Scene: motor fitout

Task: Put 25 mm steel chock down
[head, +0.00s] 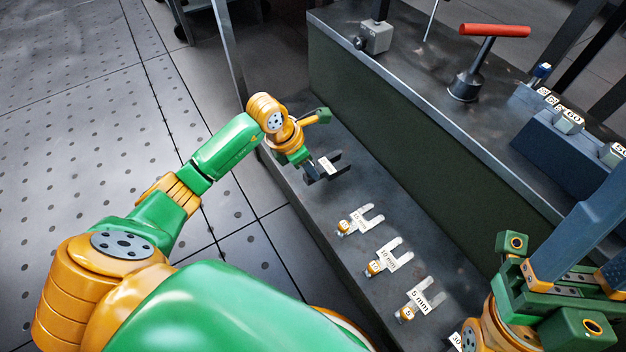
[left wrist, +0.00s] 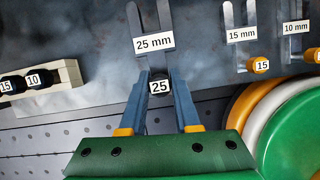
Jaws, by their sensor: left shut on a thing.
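My left gripper (head: 310,172) is shut on the round black knob of the 25 mm steel chock (head: 330,164), over the far end of the lower grey shelf. In the left wrist view, the blue fingers of the left gripper (left wrist: 160,88) close around the knob marked 25. The chock's forked plate with its 25 mm label (left wrist: 154,42) points away from the gripper. Whether the plate touches the shelf I cannot tell.
On the lower shelf (head: 310,205) lie a 15 mm chock (left wrist: 241,35), a 10 mm chock (head: 388,258) and a 5 mm chock (head: 420,299). A raised bench (head: 420,85) behind carries a red-handled tool (head: 490,45) and a blue block (head: 560,140). A small rack with black knobs (left wrist: 70,75) shows in the left wrist view.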

